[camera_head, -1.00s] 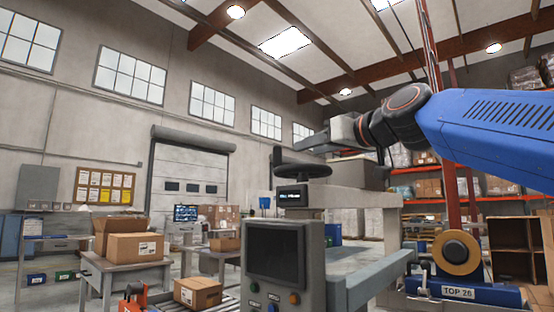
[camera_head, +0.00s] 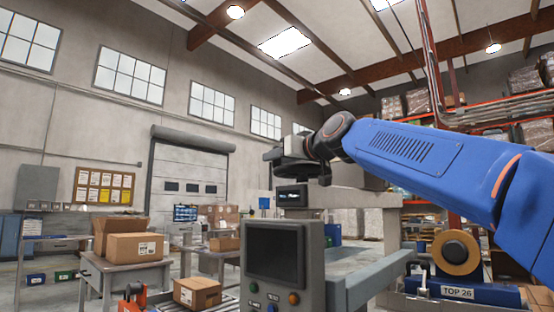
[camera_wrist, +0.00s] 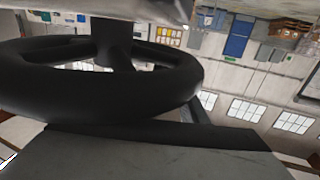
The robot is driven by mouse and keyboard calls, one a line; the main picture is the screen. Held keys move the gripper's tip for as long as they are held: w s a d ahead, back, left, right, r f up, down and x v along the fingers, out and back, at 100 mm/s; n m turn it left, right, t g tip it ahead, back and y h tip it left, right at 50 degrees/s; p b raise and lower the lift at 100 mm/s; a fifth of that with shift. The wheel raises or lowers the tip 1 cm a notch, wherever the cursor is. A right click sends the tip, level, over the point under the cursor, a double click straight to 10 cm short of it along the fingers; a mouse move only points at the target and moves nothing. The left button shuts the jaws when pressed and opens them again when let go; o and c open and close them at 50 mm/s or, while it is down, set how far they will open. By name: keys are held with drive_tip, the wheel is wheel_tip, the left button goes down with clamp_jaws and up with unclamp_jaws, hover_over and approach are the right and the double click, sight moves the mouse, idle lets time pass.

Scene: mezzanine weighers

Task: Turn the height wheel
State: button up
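The height wheel (camera_head: 305,170) is a black hand wheel on top of the grey weigher, partly hidden behind my wrist in the head view. In the wrist view, which is upside down, the wheel (camera_wrist: 100,85) fills the left half, with its rim, spokes and hub close to the camera. My gripper (camera_head: 273,155) is at the wheel's level and overlaps it. A grey finger part with a dark edge (camera_wrist: 165,138) lies right beside the rim in the wrist view. I cannot tell whether it touches the rim. The other fingertip and the gap are hidden.
The weigher has a small lit display (camera_head: 291,196) under the wheel and a dark screen panel (camera_head: 275,252) in front. A tape roll (camera_head: 456,252) stands at the right. Tables with cardboard boxes (camera_head: 135,246) are at the left.

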drive_tip(key=shift+w+a, duration=0.3)
drive_tip(key=shift+w, duration=0.05)
clamp_jaws()
drive_tip(key=shift+w, duration=0.15)
drive_tip(key=shift+w+d+m+t+h, duration=0.1)
drive_tip(key=shift+w+m+t+h, duration=0.3)
drive_tip(key=shift+m+h, duration=0.35)
drive_tip(key=shift+w+d+m+t+h, duration=0.1)
drive_tip(key=shift+w+m+t+h, duration=0.15)
drive_tip(key=shift+m+t+h, duration=0.55)
drive_tip(key=shift+w+d+m+t+h, duration=0.1)
drive_tip(key=shift+w+m+t+h, duration=0.2)
drive_tip(key=shift+h, duration=0.75)
drive_tip(key=shift+w+d+m+t+h, duration=0.1)
drive_tip(key=shift+w+d+m+h, duration=0.15)
drive_tip(key=shift+m+h, duration=0.4)
drive_tip(key=shift+w+d+m+t+h, duration=0.1)
drive_tip(key=shift+w+m+h, duration=0.25)
drive_tip(key=shift+h, duration=0.55)
drive_tip(key=shift+w+d+m+t+h, duration=0.1)
drive_tip(key=shift+w+d+m+h, duration=0.15)
drive_tip(key=shift+m+h, duration=0.4)
drive_tip(key=shift+w+h, duration=0.1)
drive_tip(key=shift+h, duration=0.3)
